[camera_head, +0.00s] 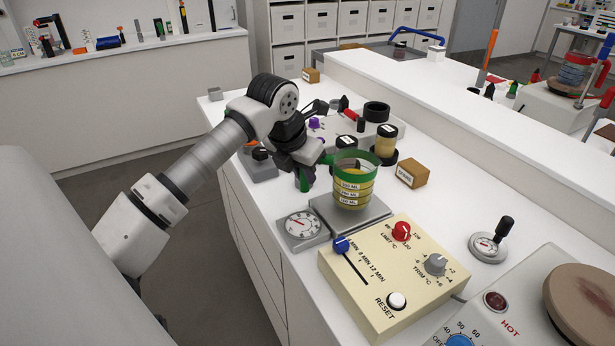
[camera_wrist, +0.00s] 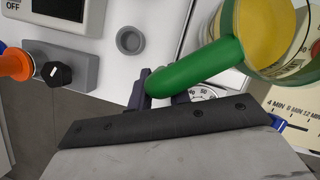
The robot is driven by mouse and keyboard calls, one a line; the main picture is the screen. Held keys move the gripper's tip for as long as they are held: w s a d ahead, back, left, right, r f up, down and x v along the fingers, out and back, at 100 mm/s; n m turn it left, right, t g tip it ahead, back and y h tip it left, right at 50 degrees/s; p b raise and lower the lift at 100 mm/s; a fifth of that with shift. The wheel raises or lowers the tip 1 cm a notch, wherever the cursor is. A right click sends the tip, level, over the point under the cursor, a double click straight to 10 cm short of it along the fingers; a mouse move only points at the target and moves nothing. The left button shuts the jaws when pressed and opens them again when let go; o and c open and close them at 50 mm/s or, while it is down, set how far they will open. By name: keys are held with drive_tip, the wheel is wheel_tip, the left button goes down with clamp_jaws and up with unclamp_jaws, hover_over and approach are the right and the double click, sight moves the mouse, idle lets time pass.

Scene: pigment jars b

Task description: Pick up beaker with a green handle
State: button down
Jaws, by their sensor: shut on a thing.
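The beaker (camera_head: 352,190) is clear with a green rim, yellow contents and volume labels. It is upright over the metal plate of a dial scale (camera_head: 375,215); I cannot tell whether it touches the plate. Its green handle (camera_head: 304,181) points left, toward my gripper (camera_head: 308,170). In the wrist view the beaker (camera_wrist: 268,30) fills the upper right, and the thick green handle (camera_wrist: 200,66) runs down to my gripper (camera_wrist: 165,86). My gripper is shut on the handle, whose end sits between the dark fingers. My gripper partly hides the handle in the head view.
A cream control box (camera_head: 385,285) with knobs stands in front of the scale. A small cardboard box (camera_head: 412,173) is right of the beaker, and a dark-lidded jar (camera_head: 384,148) is behind it. A grey switch box (camera_head: 261,168) lies left of my gripper.

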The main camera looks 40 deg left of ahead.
wheel_tip(320, 180, up, 19)
drive_tip(key=b, duration=0.1)
drive_tip(key=shift+f+b, duration=0.15)
drive_tip(key=shift+b, duration=0.25)
idle(1.0)
